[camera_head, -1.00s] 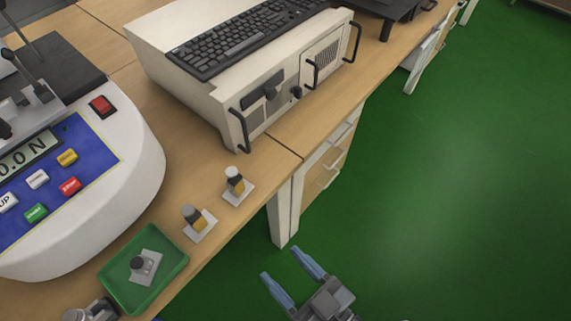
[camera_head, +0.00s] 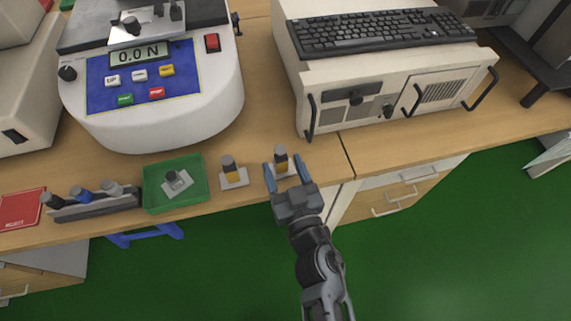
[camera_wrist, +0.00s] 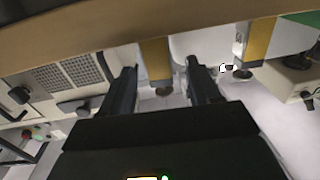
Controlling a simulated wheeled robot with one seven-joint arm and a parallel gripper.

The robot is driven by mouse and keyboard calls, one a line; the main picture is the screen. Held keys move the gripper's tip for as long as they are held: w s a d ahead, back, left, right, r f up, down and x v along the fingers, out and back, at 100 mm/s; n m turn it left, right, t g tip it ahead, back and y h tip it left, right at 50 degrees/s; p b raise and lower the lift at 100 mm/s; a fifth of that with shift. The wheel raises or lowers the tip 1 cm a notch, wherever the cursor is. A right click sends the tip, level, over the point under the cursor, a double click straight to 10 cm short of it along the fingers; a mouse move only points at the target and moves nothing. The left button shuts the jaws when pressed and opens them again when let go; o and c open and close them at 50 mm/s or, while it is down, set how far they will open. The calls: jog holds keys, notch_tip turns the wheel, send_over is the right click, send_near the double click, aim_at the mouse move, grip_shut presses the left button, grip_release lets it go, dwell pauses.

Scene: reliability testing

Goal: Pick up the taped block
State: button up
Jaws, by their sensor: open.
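Two small blocks with yellow-orange bands and grey tops stand upright on white plates near the table's front edge; I cannot tell which one is called taped. The right block (camera_head: 281,159) lies between the tips of my open gripper (camera_head: 286,164). The left block (camera_head: 229,168) stands left of my gripper, apart from it. In the wrist view, the yellow body of one block (camera_wrist: 155,58) shows upside down between my two fingers (camera_wrist: 161,68), with gaps at both sides. The other block (camera_wrist: 258,42) shows to the right there. My gripper holds nothing.
A green tray (camera_head: 204,192) holding a grey block stands left of the blocks. A rack (camera_head: 95,209) with several cylinders and a red mat (camera_head: 20,210) lie further left. A force tester (camera_head: 160,120) and a beige computer case (camera_head: 330,80) stand behind.

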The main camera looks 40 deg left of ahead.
jog(key=b+x, duration=0.1)
jog(key=x, duration=0.4)
jog(key=shift+r+b, duration=0.1)
jog(key=shift+b, duration=0.2)
jog(key=shift+c, duration=0.3)
jog(key=c, duration=1.1)
jog(key=shift+r, duration=0.1)
